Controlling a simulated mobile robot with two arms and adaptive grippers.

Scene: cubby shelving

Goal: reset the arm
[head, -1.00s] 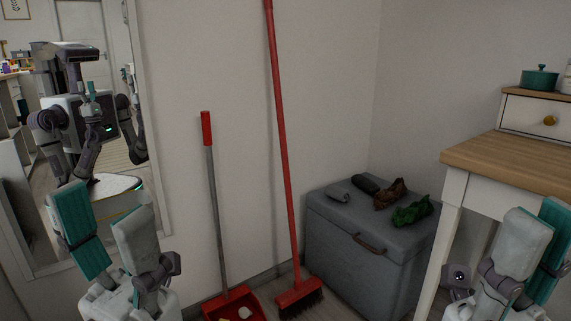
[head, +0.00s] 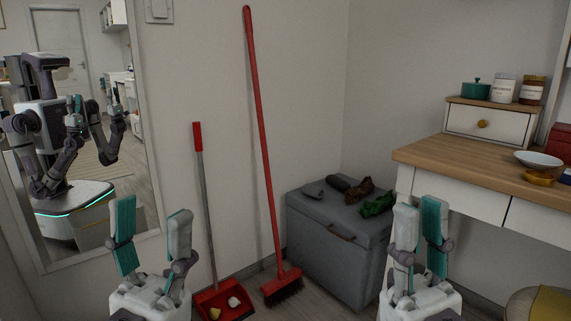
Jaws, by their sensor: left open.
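My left gripper (head: 151,213) is upright at the lower left, its fingers apart with teal pads and nothing between them. It is in front of the wall, left of the dustpan. My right gripper (head: 420,204) is upright at the lower right, in front of the grey storage box and the desk's left end. Its fingers stand apart at an angle to the view, with nothing visible between them. Neither gripper appears to hold anything. A mirror (head: 112,70) on the left shows my body and both raised arms.
A red broom (head: 262,135) and a long-handled red dustpan (head: 238,308) with small scraps lean at the wall. A grey storage box (head: 318,255) with dark crumpled items stands in the corner. A wooden-topped desk (head: 440,160) with jars and a bowl is right. A stool (head: 517,302) is lower right.

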